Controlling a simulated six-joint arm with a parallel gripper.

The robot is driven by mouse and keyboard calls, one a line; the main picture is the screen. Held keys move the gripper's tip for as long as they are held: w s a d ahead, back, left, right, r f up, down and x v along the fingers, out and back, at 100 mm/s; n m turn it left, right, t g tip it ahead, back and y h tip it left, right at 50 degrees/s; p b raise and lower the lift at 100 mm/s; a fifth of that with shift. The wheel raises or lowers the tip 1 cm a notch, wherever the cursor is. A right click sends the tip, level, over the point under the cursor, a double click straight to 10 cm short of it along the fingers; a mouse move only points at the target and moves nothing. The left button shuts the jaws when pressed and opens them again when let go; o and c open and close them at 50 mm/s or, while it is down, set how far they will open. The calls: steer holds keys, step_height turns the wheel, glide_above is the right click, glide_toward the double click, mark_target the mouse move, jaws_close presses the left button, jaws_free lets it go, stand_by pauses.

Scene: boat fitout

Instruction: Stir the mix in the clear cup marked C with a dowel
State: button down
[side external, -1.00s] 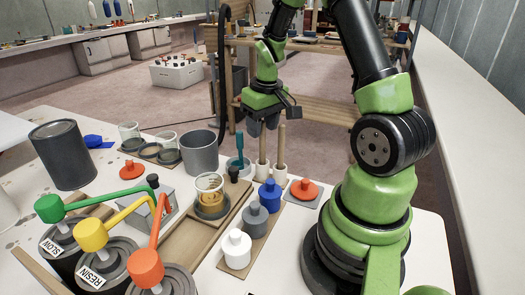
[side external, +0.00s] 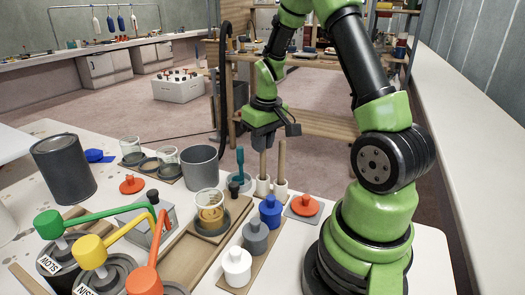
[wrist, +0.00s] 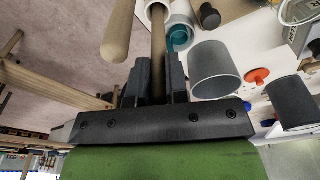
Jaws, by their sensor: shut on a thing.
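My gripper (side external: 263,142) is shut on the upper end of the left wooden dowel (side external: 262,166). The dowel stands upright, its lower end in a white holder (side external: 262,187). In the wrist view the dowel (wrist: 158,55) runs between the two fingers (wrist: 158,75). A second dowel (side external: 282,160) stands free in its own holder just to the right. A clear cup (side external: 209,199) with amber mix sits on a dark round base, left of and nearer the camera than the gripper. Its letter is not legible.
A grey cup (side external: 200,166) and a teal-handled tool (side external: 240,165) stand left of the dowels. White, grey and blue bottles (side external: 254,236) line the front right. Orange, yellow and green pump heads (side external: 92,251) fill the front left. An orange lidded piece (side external: 305,205) lies right.

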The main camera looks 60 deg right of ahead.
step_height(320, 180, up, 9)
steer(key=a, duration=0.1)
steer(key=w+a+r, duration=0.1)
steer(key=w+a, duration=0.2)
steer(key=a, duration=0.4)
steer(key=w+a+r, duration=0.2)
steer(key=a, duration=0.6)
step_height(320, 180, down, 12)
steer(key=shift+d+r, duration=0.2)
steer(key=shift+d, duration=0.05)
steer(key=shift+w, duration=0.2)
